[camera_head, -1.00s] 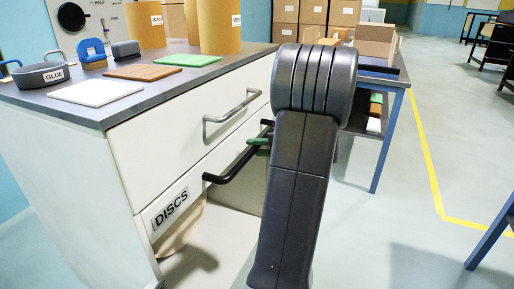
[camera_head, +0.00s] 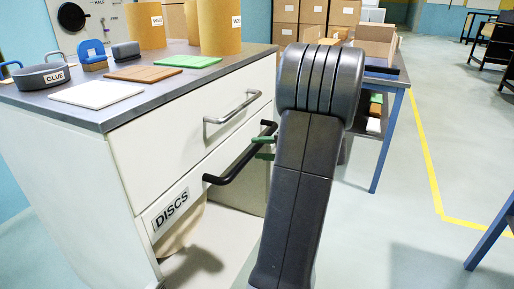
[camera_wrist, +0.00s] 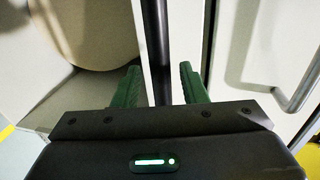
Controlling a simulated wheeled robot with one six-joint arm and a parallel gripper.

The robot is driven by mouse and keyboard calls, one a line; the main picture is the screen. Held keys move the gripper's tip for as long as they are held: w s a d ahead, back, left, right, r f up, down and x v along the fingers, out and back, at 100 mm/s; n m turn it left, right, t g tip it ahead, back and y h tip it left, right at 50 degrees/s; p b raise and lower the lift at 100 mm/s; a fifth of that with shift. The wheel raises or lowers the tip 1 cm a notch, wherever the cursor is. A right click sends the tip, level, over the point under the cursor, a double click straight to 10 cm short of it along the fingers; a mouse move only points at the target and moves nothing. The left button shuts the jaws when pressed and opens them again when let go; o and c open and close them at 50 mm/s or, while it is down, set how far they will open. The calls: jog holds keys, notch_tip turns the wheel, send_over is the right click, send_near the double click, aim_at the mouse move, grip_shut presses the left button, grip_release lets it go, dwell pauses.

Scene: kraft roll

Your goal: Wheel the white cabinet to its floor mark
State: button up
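The white cabinet (camera_head: 66,190) stands at the left in the head view, with a drawer labelled DISCS (camera_head: 170,208). A black bar handle (camera_head: 236,165) is on that drawer front; in the wrist view the bar (camera_wrist: 156,40) runs between my green fingers. My gripper (camera_head: 264,148) is at the handle's far end, partly hidden behind my arm. In the wrist view my gripper (camera_wrist: 159,88) is open, a finger on each side of the bar with gaps showing. No wheels under the cabinet are visible. A yellow floor line (camera_head: 428,160) runs at the right; I cannot tell whether it is the mark.
A glue dish (camera_head: 42,76), flat boards (camera_head: 145,73) and brown rolls (camera_head: 219,27) stand on the cabinet's grey top. A tan round thing (camera_head: 180,238) shows below the drawer. A blue-legged table (camera_head: 385,150) stands behind my arm. The right floor is mostly clear.

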jog(key=p+v, duration=0.2)
jog(key=v, duration=1)
jog(key=shift+p, duration=0.3)
jog(key=shift+a, duration=0.15)
jog(key=b+x, duration=0.3)
jog(key=x, duration=1)
jog(key=shift+a+f, duration=0.1)
jog(key=shift+w+a, duration=0.3)
jog(key=shift+a, duration=0.15)
